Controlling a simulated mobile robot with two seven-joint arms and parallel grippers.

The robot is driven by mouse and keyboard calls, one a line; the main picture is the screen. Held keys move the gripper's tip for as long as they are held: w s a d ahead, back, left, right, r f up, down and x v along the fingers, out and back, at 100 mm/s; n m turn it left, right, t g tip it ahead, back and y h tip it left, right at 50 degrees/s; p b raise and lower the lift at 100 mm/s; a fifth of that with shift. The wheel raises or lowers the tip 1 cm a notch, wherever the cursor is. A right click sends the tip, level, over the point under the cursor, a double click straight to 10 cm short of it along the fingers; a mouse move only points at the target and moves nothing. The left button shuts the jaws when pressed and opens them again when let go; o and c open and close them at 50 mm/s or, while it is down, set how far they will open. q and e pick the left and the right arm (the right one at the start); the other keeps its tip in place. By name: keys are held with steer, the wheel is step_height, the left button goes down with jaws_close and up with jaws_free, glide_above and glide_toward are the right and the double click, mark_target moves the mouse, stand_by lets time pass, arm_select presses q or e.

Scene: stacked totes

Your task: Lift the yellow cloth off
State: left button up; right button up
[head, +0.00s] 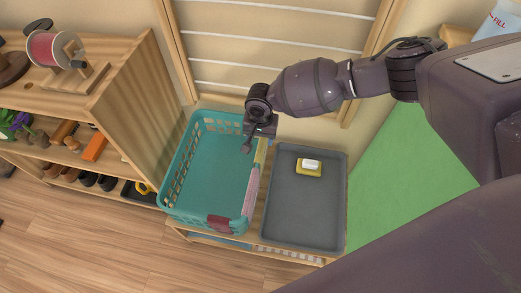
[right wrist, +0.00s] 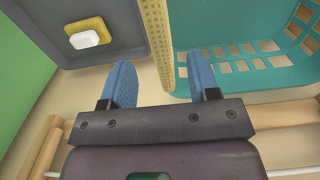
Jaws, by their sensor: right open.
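The yellow cloth (head: 261,152) hangs over the right rim of the teal basket (head: 172,183), near its back corner. In the right wrist view the yellow cloth (right wrist: 155,35) is a narrow dotted strip along the rim. My right gripper (head: 247,146) is at the basket's back right corner. In its wrist view the two blue fingers of the right gripper (right wrist: 160,64) are open, one on each side of the cloth's near end. I cannot tell whether they touch it. My left gripper is not in view.
A pink cloth (head: 251,192) and a dark red cloth (head: 219,224) also hang on the basket rim. Close on the right is a grey tray (head: 297,218) with a white bar (head: 311,164) on a yellow block. A wooden shelf (head: 135,85) stands left; a slatted wall frame is behind.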

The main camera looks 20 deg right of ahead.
mark_target(261, 143)
step_height(261, 143, down, 2)
steer(key=f+b, duration=0.1)
steer(key=f, duration=0.1)
steer(key=f+b, duration=0.1)
steer(key=f, duration=0.1)
steer(key=shift+w+d+f+b, duration=0.1)
steer(key=shift+w+d+b, duration=0.05)
steer(key=shift+d+b, duration=0.15)
steer(key=shift+w+f, duration=0.1)
steer(key=shift+f, duration=0.15)
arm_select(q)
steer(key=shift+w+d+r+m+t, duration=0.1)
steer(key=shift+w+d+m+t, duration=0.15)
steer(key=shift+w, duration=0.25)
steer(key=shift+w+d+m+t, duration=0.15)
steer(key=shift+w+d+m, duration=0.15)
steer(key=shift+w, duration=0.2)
arm_select(e)
steer(key=shift+r, duration=0.1)
steer(key=c, duration=1)
